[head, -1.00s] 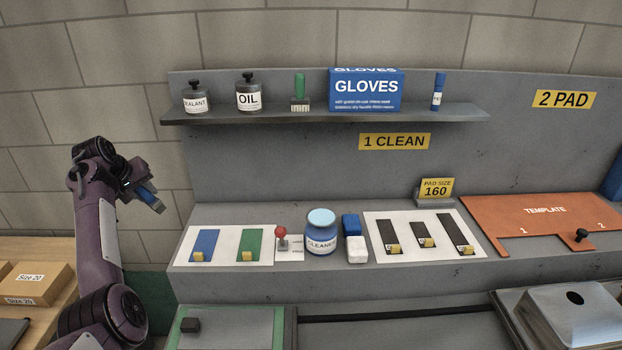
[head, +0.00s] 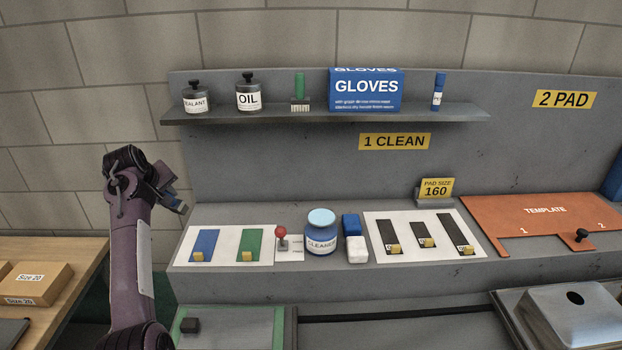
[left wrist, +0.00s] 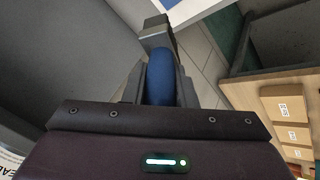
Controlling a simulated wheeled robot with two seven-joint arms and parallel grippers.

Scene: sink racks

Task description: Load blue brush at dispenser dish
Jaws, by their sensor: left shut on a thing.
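My left gripper (head: 170,190) is raised at the left of the bench, beside the front left end of the back panel. It is shut on the blue brush, whose blue handle (left wrist: 162,76) shows between the fingers (left wrist: 160,92) in the left wrist view. The brush's bristle end cannot be made out clearly. The dispenser is a blue and white CLEANER jar (head: 320,239) with a light blue dish (head: 321,217) on top. It stands upright on the bench ledge, well to the right of my left gripper. My right gripper is not in view.
A red-knobbed lever (head: 281,235) and blue and white blocks (head: 356,248) flank the jar. A white mat (head: 224,242) with blue and green strips lies to the left. The shelf (head: 330,116) overhangs behind with bottles, a green brush (head: 300,92) and a GLOVES box (head: 365,90).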

